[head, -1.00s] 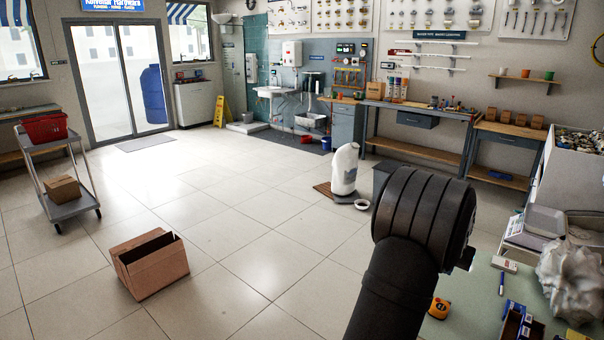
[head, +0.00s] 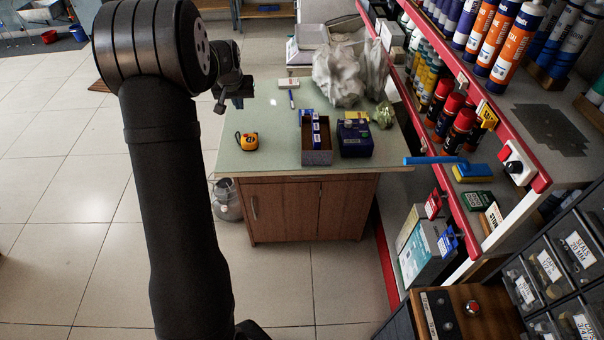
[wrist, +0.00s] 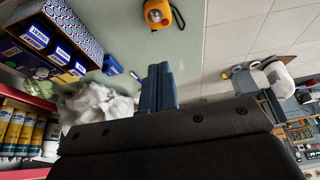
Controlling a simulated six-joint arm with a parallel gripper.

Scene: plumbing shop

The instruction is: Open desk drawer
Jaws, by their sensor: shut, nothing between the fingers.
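A wooden desk (head: 285,212) with a pale green top (head: 270,140) stands in the middle of the head view. Its front shows two brown panels, with a slim upright handle (head: 254,208) on the left one. I cannot make out a separate drawer on this front. My gripper (head: 222,104) is beyond the arm's end, over or near the desk's back left corner, apart from the front. In the wrist view its blue-grey fingers (wrist: 158,85) are together and empty.
A tape measure (head: 247,141), a box of small packs (head: 317,140), a dark box (head: 354,138) and a crumpled white bag (head: 338,75) are on the desk. A red-edged shelf (head: 470,90) flanks it right. Labelled bins (head: 550,265) stand at lower right. Floor (head: 60,180) at left is clear.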

